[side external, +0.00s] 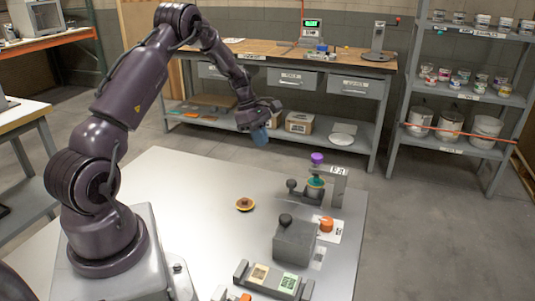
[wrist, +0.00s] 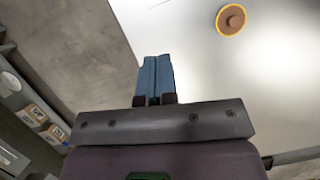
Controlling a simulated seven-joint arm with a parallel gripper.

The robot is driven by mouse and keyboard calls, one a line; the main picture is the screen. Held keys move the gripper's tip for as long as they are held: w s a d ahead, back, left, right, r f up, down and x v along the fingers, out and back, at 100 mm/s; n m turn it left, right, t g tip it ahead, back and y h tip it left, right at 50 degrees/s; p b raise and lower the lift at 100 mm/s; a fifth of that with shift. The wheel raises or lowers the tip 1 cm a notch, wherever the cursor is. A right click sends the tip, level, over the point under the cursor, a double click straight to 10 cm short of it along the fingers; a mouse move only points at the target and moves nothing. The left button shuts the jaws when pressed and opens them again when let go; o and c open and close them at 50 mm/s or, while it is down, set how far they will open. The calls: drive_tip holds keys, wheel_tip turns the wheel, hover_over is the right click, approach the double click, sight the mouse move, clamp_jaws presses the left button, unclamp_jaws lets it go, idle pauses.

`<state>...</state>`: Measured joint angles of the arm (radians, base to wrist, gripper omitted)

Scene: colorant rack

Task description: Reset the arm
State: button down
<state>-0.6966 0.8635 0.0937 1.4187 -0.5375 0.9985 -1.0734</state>
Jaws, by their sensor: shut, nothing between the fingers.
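My arm is raised and bent over the far part of the light grey table (side external: 180,205). My gripper (side external: 260,138) hangs above the table's far edge, with blue fingers pointing down. In the wrist view the two blue fingers (wrist: 154,78) are together with nothing between them. The gripper is clear of everything on the table.
A brown disc with a yellow rim (side external: 245,204) lies on the table; it also shows in the wrist view (wrist: 231,19). At the right stand a grey block with a black knob (side external: 295,242), a bracket stand (side external: 338,185) and an orange knob (side external: 326,224). A two-tile holder (side external: 272,280) lies in front.

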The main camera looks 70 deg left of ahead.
drive_tip(key=s+d+r+m+t+y, duration=0.1)
drive_tip(key=s+d+r+m, duration=0.5)
drive_tip(key=d+r+m, duration=0.1)
drive_tip(key=s+d+r+m+t+y, duration=0.1)
drive_tip(key=s+d+r+m, duration=0.6)
drive_tip(key=d, duration=0.5)
drive_tip(key=s+d+r+m+t+y, duration=0.1)
drive_tip(key=s+d+r+m, duration=0.5)
drive_tip(key=d+r+m, duration=0.2)
drive_tip(key=d+m, duration=0.1)
drive_tip(key=m, duration=0.1)
drive_tip(key=shift+s+d+m+y, duration=0.25)
drive_tip(key=shift+s+m+y, duration=0.05)
drive_tip(key=shift+m, duration=0.1)
